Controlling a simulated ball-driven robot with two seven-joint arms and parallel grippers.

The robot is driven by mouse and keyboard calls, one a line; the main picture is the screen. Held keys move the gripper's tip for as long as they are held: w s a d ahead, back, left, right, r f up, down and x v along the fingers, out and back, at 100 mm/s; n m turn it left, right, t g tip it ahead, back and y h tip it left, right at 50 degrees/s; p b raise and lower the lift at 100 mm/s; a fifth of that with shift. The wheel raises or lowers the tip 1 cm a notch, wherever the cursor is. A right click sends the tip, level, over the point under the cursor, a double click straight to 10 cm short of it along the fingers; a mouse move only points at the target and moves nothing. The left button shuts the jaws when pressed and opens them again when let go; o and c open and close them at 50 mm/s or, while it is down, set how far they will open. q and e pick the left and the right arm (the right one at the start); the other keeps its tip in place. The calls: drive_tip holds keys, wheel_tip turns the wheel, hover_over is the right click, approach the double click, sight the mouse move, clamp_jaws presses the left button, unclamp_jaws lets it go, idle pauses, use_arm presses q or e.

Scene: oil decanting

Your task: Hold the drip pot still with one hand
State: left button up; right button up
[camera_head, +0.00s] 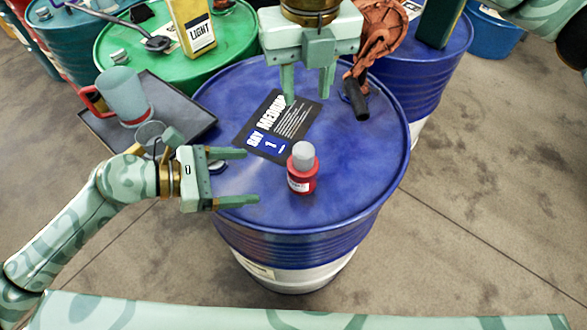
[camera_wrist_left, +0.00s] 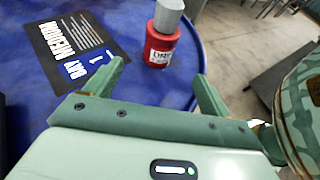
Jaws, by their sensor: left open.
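A small red pot with a grey top and a white label, apparently the drip pot (camera_head: 302,176), stands upright on the blue drum (camera_head: 350,150). In the left wrist view the drip pot (camera_wrist_left: 161,45) shows just beyond the fingertips, in line with the gap between them. My left gripper (camera_head: 250,177) is open and empty, to the left of the pot, its fingers pointing at it, apart from it. My right gripper (camera_head: 308,98) is open and empty above the far part of the drum. The pot is not hidden in either view.
A black card (camera_head: 272,122) lies on the drum behind the pot. A rusty pump with a black spout (camera_head: 375,50) stands at the far right rim. A dark tray (camera_head: 190,118) at left holds a grey jug with a red handle (camera_head: 122,97). The drum top right of the pot is clear.

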sight(301, 173)
use_arm(q)
drive_tip(key=x, duration=1.3)
drive_tip(key=shift+w+d, duration=0.15)
drive_tip(key=shift+d, duration=0.15)
drive_tip(key=c, duration=1.3)
